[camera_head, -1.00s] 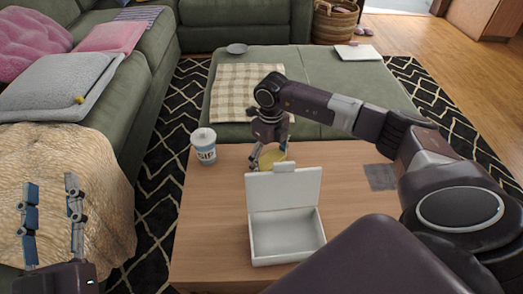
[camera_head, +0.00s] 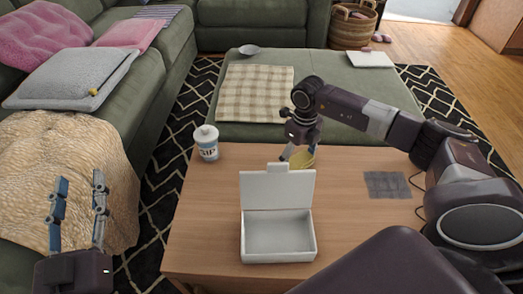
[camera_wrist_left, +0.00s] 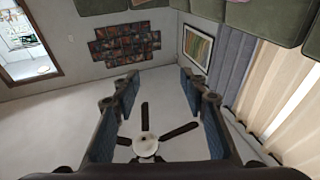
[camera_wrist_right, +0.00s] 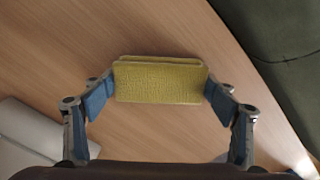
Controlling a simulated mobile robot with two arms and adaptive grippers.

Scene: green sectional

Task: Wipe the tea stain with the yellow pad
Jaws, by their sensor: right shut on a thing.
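The yellow pad (camera_head: 303,160) is in my right gripper (camera_head: 298,152), low over the far part of the wooden table (camera_head: 205,215), behind the white open box. In the right wrist view the pad (camera_wrist_right: 160,82) is clamped between the two blue fingertips (camera_wrist_right: 160,90). I cannot tell whether the pad touches the wood. No tea stain can be made out; the pad and gripper cover part of the tabletop. My left gripper (camera_head: 78,188) is open and empty, raised at the lower left by the sofa. Its parted fingers (camera_wrist_left: 160,90) also show in the left wrist view.
The white box (camera_head: 278,237) stands open, lid upright, at the table's front middle. A lidded white-and-blue cup (camera_head: 206,143) stands at the far left corner. A grey cloth (camera_head: 387,185) lies flat on the right. A green ottoman (camera_head: 340,75) borders the table's far side.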

